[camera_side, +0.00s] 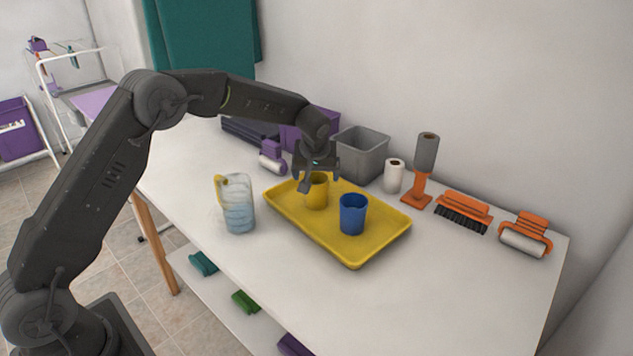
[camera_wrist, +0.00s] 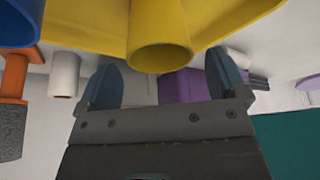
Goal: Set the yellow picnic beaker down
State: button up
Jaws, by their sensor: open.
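The yellow picnic beaker (camera_side: 317,192) stands upright on the yellow tray (camera_side: 347,262), left of a blue beaker (camera_side: 353,216). My gripper (camera_side: 312,184) is at the yellow beaker's upper part in the side view, and part of the beaker is hidden behind it. In the wrist view the yellow beaker (camera_wrist: 159,40) shows beyond and between the two spread fingers of my gripper (camera_wrist: 167,88), with no visible contact. The blue beaker (camera_wrist: 18,24) is at the upper left there.
A clear pitcher (camera_side: 238,204) with a yellow handle stands left of the tray. Behind the tray are a grey bin (camera_side: 362,153), a white roll (camera_side: 394,176) and an orange stand (camera_side: 421,174). The front right counter is clear.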

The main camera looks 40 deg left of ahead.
jog(key=s+d+r+m, duration=0.1)
jog(key=s+r, duration=0.3)
jog(key=r, duration=0.3)
jog(key=s+d+r, duration=0.2)
jog(key=s+r, duration=0.3)
jog(key=r, duration=0.1)
jog(key=s+d+r+m+t+h, duration=0.1)
jog(key=s+r, duration=0.2)
jog(key=s, duration=0.3)
jog(key=s+d+r+m, duration=0.1)
jog(key=s+r+m, duration=0.1)
jog(key=s, duration=0.3)
jog(key=s+d+f+m+h, duration=0.1)
jog(key=s+m, duration=0.1)
jog(key=s, duration=0.7)
jog(key=s+d+f+m+t, duration=0.1)
jog(key=s+f, duration=0.1)
jog(key=s, duration=0.7)
jog(key=shift+s+m+h, duration=0.3)
jog(key=shift+m+h, duration=0.1)
jog(key=shift+f, duration=0.1)
